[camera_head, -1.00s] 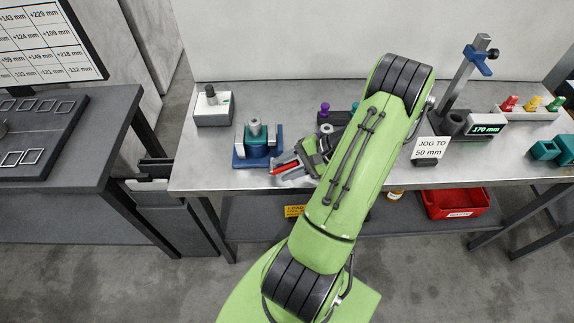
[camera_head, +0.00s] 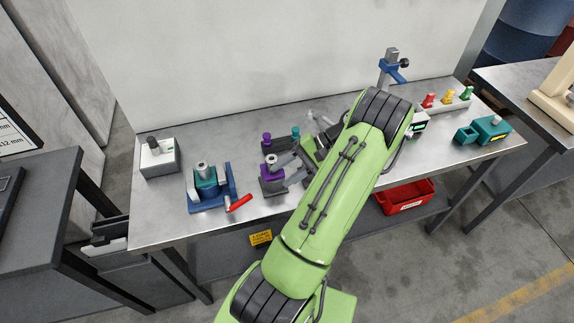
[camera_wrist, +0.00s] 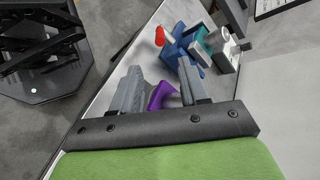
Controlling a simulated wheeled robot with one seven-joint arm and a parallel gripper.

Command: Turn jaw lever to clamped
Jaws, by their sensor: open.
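A blue fixture (camera_head: 193,207) holds a teal block (camera_head: 206,183) with a grey cylinder on top, on the left half of the metal bench. Its red-handled lever (camera_head: 239,203) sticks out at the front right; the red handle also shows in the wrist view (camera_wrist: 160,37). My gripper (camera_head: 290,168) is to the right of this lever, apart from it, by a purple fixture (camera_head: 272,184). In the wrist view the jaws (camera_wrist: 160,85) are open, with a purple piece (camera_wrist: 161,97) showing between them. Whether they touch it I cannot tell. My arm hides part of the bench.
A grey-white box with a dark knob (camera_head: 159,157) stands at the bench's left end. Purple (camera_head: 266,140) and teal pegs stand behind the purple fixture. Red, yellow and green pieces and a teal device (camera_head: 491,129) are at the right. A red bin (camera_head: 405,197) sits below.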

